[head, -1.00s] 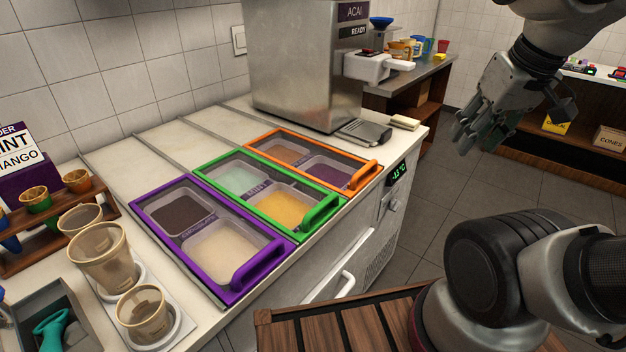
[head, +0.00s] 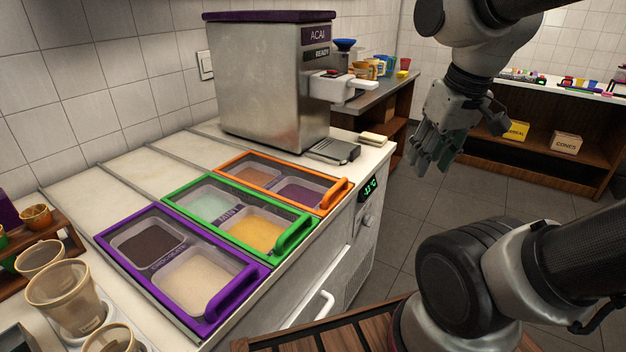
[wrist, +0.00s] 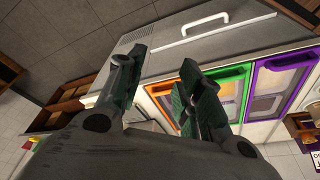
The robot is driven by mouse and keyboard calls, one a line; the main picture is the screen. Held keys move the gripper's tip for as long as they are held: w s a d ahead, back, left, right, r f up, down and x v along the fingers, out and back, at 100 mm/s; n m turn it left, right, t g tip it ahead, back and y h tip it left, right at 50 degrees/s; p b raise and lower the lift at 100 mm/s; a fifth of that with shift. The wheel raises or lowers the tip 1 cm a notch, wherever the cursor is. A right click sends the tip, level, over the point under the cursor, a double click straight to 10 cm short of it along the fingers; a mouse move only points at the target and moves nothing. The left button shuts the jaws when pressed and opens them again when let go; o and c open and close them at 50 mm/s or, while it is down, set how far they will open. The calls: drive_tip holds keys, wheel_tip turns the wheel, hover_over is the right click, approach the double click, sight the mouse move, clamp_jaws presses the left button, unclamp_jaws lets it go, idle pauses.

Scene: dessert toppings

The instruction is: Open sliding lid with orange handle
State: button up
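The orange-framed lid (head: 229,166) is the farthest of three lids on the white counter. It lies over two bins, one orange-brown and one purple, seen through its clear pane. Its orange handle (head: 334,194) is at the front edge of the counter. In the wrist view the orange handle (wrist: 160,88) shows beyond the fingers, partly hidden by one of them. My gripper (head: 432,158) is in the air to the right of the counter, apart from the handle. In the wrist view its two fingers (wrist: 160,65) are spread with nothing between them.
The green lid (head: 295,234) and purple lid (head: 237,292) lie beside the orange one, nearer me. The acai machine (head: 265,85) stands behind, with a metal tray (head: 333,151) at its foot. A white bar handle (head: 312,312) sticks out from the counter front.

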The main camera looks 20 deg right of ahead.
drive_tip(key=w+a+f+m+g, duration=0.2)
drive_tip(key=w+a+f, duration=0.15)
drive_tip(key=w, duration=0.25)
drive_tip(key=w+a+f+m+g, duration=0.1)
drive_tip(key=w+a+f, duration=0.1)
drive_tip(key=w+f, duration=0.4)
drive_tip(key=m+t+y, duration=0.1)
drive_tip(key=m, duration=0.6)
approach(336, 186)
drive_tip(key=f, duration=0.5)
drive_tip(key=w+a+f, duration=0.1)
drive_tip(key=f, duration=0.2)
drive_tip(key=shift+f, duration=0.25)
clamp_jaws()
